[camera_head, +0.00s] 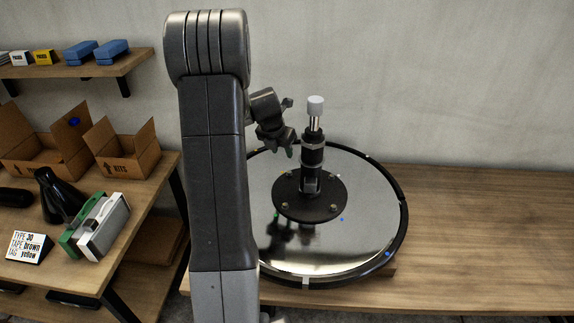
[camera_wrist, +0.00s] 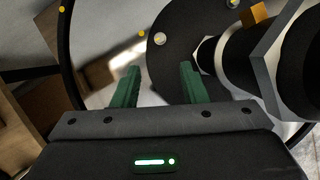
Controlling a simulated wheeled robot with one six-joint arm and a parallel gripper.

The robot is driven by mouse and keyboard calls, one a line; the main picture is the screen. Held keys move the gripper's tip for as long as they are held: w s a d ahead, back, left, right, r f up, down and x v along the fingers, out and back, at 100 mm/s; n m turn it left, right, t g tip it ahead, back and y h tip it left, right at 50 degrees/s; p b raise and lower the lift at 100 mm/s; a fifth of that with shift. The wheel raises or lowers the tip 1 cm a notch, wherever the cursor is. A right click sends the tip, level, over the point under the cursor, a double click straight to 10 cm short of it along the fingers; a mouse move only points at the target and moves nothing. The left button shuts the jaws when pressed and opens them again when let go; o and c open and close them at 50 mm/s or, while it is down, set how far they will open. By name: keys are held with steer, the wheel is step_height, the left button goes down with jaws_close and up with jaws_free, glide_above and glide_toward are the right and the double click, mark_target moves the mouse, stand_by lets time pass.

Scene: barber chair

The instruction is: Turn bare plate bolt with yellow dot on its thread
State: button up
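A black round plate (camera_head: 296,208) with several small bolts near its rim lies on a shiny silver disc (camera_head: 345,245). A black column stands upright from the plate's middle. In the wrist view a silver bolt (camera_wrist: 160,39) sits on the plate (camera_wrist: 180,20), and another bolt (camera_wrist: 233,3) shows at the top edge. I cannot make out a yellow dot on either thread. My gripper (camera_head: 282,152) is beyond and left of the column, above the plate. Its green fingers (camera_wrist: 160,67) are apart and empty, with the silver bolt beyond the gap between their tips.
The black column (camera_head: 312,155) with a white cap stands close to the right finger. Yellow dots (camera_wrist: 141,34) and blue dots mark the disc. A card (camera_head: 30,246) reads "TYPE 30, TAPE brown, TAG yellow".

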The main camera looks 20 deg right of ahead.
mark_target(289, 173)
steer(key=x, duration=1.2)
steer(key=shift+f+p, duration=0.25)
steer(key=shift+p, duration=0.1)
steer(key=shift+c, duration=0.5)
jaws_close()
